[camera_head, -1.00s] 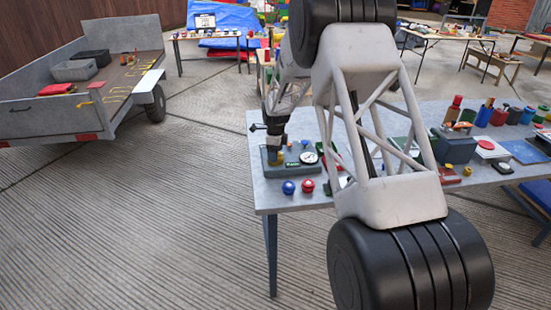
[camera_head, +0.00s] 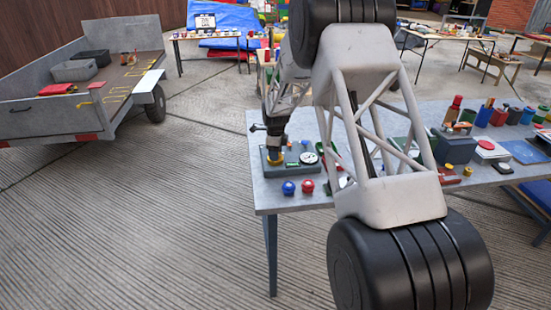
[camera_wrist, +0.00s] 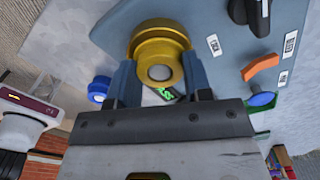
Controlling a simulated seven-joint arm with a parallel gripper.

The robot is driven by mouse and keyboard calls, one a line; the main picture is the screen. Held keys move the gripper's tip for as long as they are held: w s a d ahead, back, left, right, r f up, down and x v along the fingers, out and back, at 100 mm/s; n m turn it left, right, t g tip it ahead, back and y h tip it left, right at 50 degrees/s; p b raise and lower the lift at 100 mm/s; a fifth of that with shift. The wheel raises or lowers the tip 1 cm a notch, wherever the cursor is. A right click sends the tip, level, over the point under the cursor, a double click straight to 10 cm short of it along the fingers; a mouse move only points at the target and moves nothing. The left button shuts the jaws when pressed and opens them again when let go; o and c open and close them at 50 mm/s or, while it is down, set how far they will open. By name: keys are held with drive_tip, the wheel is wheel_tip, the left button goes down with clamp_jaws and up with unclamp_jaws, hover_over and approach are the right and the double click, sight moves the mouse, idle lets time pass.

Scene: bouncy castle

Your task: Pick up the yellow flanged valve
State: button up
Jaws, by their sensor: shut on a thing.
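The yellow flanged valve (camera_wrist: 158,45) is a round, stepped yellow piece with a pale round centre, at the top middle of the wrist view. My gripper (camera_wrist: 160,75) has its two blue-grey fingers on either side of it, shut on it. In the head view my gripper (camera_head: 275,155) points down over the grey-blue panel (camera_head: 267,171) at the table's left end, and a little yellow shows at its tips. The valve is at the panel; whether it touches the surface I cannot tell.
A blue knob (camera_head: 289,187) and a red knob (camera_head: 307,185) stand in front of the panel. A round white gauge (camera_head: 309,158) is right of my gripper. In the wrist view an orange handle (camera_wrist: 262,66) lies to the right. Several items crowd the table's right side.

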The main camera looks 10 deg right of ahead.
drive_tip(key=shift+r, duration=0.2)
drive_tip(key=shift+r, duration=0.55)
wheel_tip(320, 180, up, 2)
drive_tip(key=shift+r, duration=0.1)
drive_tip(key=s+r, duration=0.1)
drive_tip(key=s, duration=1.5)
drive_tip(key=shift+d+r, duration=0.15)
drive_tip(key=shift+d, duration=0.25)
drive_tip(key=shift+r, duration=0.45)
drive_tip(key=shift+r, duration=0.7)
drive_tip(key=shift+r, duration=0.85)
